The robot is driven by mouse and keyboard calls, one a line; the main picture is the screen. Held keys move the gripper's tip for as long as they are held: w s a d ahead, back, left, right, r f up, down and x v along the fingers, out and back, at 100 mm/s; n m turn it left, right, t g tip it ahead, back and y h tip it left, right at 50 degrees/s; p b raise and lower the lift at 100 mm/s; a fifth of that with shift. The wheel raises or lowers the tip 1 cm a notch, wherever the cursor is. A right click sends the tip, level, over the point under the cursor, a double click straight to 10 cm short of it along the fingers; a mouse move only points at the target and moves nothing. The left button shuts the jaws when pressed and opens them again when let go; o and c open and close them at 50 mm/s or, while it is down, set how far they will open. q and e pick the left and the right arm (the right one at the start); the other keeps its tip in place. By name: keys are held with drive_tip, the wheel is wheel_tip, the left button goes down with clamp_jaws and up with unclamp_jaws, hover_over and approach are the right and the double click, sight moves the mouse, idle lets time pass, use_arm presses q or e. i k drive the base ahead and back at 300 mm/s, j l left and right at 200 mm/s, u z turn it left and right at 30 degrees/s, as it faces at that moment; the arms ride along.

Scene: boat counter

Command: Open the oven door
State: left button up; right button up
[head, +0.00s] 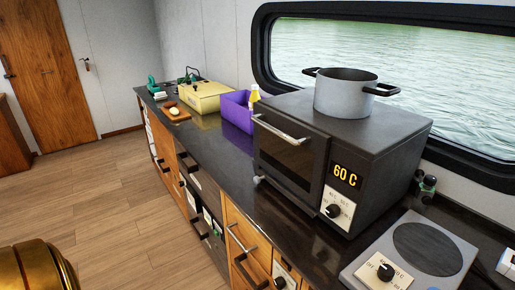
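The oven (385,150) is a dark box on the black counter, below the window. Its door (285,158) has a dark glass pane, faces left toward the room and looks closed. A silver bar handle (280,131) runs along the top of the door. The oven's front panel has a yellow "60 C" display (346,175) and a black knob (334,210). Neither gripper shows in the head view, so their positions and whether they are open are hidden.
A grey pot (344,95) stands on the oven. A hot plate (425,250) is at the right. A purple bin (237,110) and a yellow box (203,96) stand farther along the counter (215,150). Drawer handles stick out below. The wooden floor (125,195) is clear.

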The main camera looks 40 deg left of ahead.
sight(296, 153)
drive_tip(key=j+u, duration=0.2)
drive_tip(key=u, duration=0.75)
